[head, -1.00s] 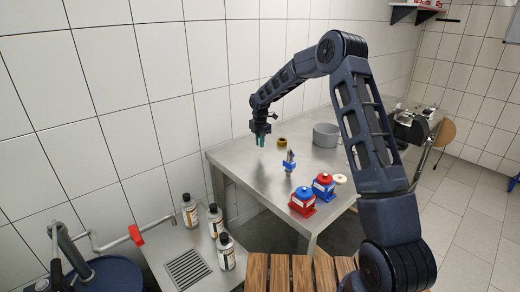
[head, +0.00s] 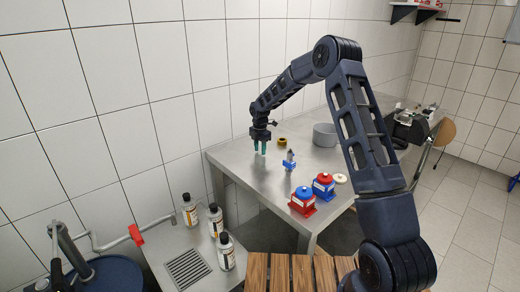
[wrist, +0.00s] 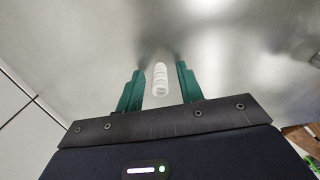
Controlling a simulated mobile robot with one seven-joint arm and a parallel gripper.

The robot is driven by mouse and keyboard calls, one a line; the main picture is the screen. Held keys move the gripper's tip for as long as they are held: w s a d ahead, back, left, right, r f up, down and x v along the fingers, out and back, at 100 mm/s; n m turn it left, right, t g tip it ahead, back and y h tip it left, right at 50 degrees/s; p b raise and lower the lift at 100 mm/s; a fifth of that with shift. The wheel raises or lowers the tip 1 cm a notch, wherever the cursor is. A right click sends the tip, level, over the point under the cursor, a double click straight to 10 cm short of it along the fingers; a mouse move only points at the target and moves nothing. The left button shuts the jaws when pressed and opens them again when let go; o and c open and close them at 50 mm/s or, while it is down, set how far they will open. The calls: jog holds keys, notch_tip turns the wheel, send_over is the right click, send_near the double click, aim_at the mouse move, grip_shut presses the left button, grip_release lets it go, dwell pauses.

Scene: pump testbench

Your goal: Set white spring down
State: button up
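The white spring (wrist: 160,80) shows in the wrist view between the two green fingers of my gripper (wrist: 160,88). A gap shows on each side of it, so the fingers are apart and not pressing on it. The grey metal table top lies behind it. I cannot tell exactly how the spring touches the table. In the head view my gripper (head: 260,149) points down, low over the left back part of the metal table (head: 240,166). The spring is too small to make out there.
A blue-and-silver part (head: 289,161) stands right of my gripper. A brass ring (head: 282,142) and a grey pot (head: 325,134) are farther right. A blue-topped red unit (head: 303,201), a red-topped blue unit (head: 324,186) and a pale disc (head: 340,179) are near the front edge.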

aim_at(260, 146)
notch_tip(260, 146, up, 12)
jog(key=s+d+r+m+t, duration=0.1)
jog(key=s+d+r+m, duration=0.6)
jog(key=d+r, duration=0.45)
jog(key=s+d+r+m+t, duration=0.1)
jog(key=s+d+r+m, duration=0.6)
jog(key=s+d, duration=0.5)
jog(key=s+d+m+t, duration=0.1)
jog(key=s+d+m, duration=0.3)
jog(key=s, duration=0.5)
jog(key=s+d+f+m, duration=0.1)
jog(key=s+d+m, duration=0.3)
jog(key=s, duration=0.5)
jog(key=s+d+m+t, duration=0.1)
jog(key=s+d+m, duration=0.3)
jog(key=s, duration=0.5)
jog(key=shift+s+d+f+m+t, duration=0.2)
jog(key=shift+s+f+m+t, duration=0.15)
jog(key=shift+m, duration=0.35)
